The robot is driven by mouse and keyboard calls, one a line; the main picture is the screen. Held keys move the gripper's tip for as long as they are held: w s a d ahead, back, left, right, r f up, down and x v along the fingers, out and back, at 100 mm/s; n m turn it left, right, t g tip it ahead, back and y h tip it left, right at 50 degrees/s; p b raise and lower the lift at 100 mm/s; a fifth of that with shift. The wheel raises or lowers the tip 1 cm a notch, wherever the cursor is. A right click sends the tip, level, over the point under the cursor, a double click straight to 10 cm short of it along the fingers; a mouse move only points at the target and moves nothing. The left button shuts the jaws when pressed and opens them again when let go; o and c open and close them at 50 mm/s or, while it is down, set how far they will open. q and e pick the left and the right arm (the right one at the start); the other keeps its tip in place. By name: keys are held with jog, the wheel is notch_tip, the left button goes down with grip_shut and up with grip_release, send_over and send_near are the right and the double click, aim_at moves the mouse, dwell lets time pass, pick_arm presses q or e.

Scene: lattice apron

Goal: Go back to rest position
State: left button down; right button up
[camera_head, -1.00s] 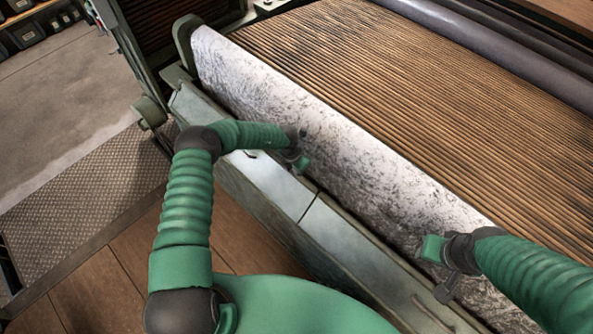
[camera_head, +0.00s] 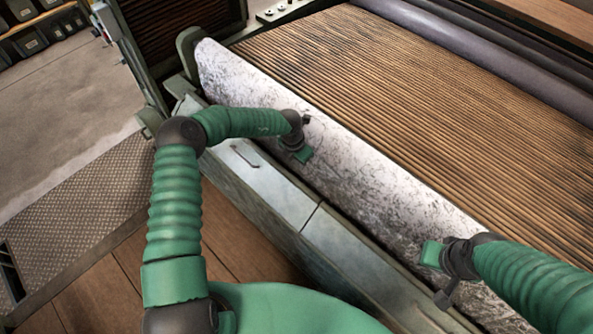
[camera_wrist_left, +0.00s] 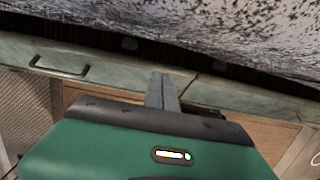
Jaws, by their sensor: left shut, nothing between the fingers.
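My left arm reaches in from the left of the head view, bent at its dark elbow. My left gripper (camera_head: 306,120) is small and partly hidden by its wrist, in front of the mottled white roller (camera_head: 375,185). In the left wrist view its grey fingers (camera_wrist_left: 162,92) are shut together with nothing between them. They show against the grey-green metal ledge (camera_wrist_left: 215,94). My right gripper (camera_head: 443,297) is at the lower right of the head view, over the roller and the ledge's edge. I cannot make out its jaws.
A slatted brown apron (camera_head: 420,95) lies behind the roller, with a dark cylinder (camera_head: 490,60) beyond. The metal ledge with a handle (camera_head: 245,155) runs along the front. A textured metal plate (camera_head: 75,205) and open floor (camera_head: 65,105) lie to the left.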

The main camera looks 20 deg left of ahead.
pick_arm(q)
jog(key=w+d+r+m+t+y, duration=0.1)
jog(key=w+r+m+t, duration=0.15)
jog(key=r+m, duration=0.3)
jog(key=w+d+r+m+t, duration=0.1)
jog(key=d+r+m+t, duration=0.15)
jog(key=r+m, duration=0.3)
jog(key=s+d+r+m+h, duration=0.1)
jog(key=s+d+r+m, duration=0.2)
jog(key=s+r+m, duration=0.45)
jog(key=s+a+m+g, duration=0.2)
jog(key=s+m, duration=0.4)
jog(key=s, duration=0.5)
jog(key=s+a+m+g, duration=0.2)
jog(key=s+m, duration=0.5)
jog(key=s, duration=0.4)
jog(key=shift+s+a+y, duration=0.2)
jog(key=shift+s+y, duration=0.05)
jog(key=shift+y, duration=0.15)
jog(key=shift+a, duration=0.25)
jog(key=shift+d, duration=0.1)
